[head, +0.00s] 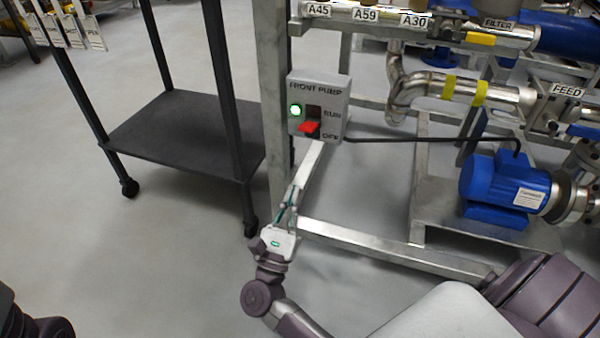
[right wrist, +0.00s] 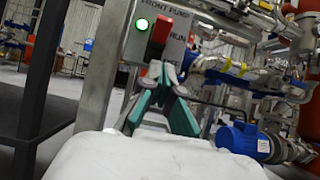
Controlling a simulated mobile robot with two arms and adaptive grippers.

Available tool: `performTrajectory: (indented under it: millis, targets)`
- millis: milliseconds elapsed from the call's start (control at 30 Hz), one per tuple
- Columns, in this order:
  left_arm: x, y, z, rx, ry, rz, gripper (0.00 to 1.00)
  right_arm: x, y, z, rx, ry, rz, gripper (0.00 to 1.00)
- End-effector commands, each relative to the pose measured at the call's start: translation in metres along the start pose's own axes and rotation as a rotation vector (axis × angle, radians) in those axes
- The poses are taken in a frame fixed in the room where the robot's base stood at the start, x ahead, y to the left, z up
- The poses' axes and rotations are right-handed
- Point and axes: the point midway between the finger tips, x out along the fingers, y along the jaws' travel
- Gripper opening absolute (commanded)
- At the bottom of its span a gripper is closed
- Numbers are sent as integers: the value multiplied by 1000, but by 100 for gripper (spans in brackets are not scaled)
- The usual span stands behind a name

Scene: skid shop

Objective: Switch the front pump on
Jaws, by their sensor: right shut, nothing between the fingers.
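The front pump switch box (head: 340,100) is grey and mounted on a metal post. Its green lamp (head: 295,110) is lit, and a red lever (head: 309,128) sticks out beside the RUN and OFF labels. The right wrist view also shows the lit lamp (right wrist: 142,24) and the lever (right wrist: 160,30), whose upper part is near the RUN label. My right gripper (head: 292,195) is shut and empty, below the box. In the right wrist view its teal fingers (right wrist: 160,80) meet in front of the lever's lower end; I cannot tell whether they touch it. My left gripper is not in view.
A dark wheeled cart (head: 180,135) stands left of the post. A low metal frame rail (head: 390,250) runs right from the post's foot. The blue pump motor (head: 505,190) and labelled pipes (head: 460,88) fill the right.

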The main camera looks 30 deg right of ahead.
Motion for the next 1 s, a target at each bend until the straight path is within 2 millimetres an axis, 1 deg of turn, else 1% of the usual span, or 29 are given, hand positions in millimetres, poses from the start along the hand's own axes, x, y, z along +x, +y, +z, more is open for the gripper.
performTrajectory:
  millis: [100, 233, 367, 800, 867, 933, 967, 1000]
  targets:
    - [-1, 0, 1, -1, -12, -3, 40, -16, 0, 3, 1, 2, 0, 0]
    - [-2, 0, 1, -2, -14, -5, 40, -25, 0, 4, 1, 0, -1, 0]
    - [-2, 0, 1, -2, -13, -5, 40, -28, 0, 5, 1, 0, -2, 0]
    - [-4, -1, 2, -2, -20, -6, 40, -27, 0, 5, -1, -2, -1, 0]
    - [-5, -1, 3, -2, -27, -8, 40, -24, -1, 11, -20, -13, 1, 0]
    - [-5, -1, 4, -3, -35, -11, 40, -18, -4, 27, -85, -52, 8, 0]
    - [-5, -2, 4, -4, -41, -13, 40, -13, -6, 38, -131, -79, 10, 0]
    - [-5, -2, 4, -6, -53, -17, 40, -6, -9, 57, -210, -124, 13, 0]
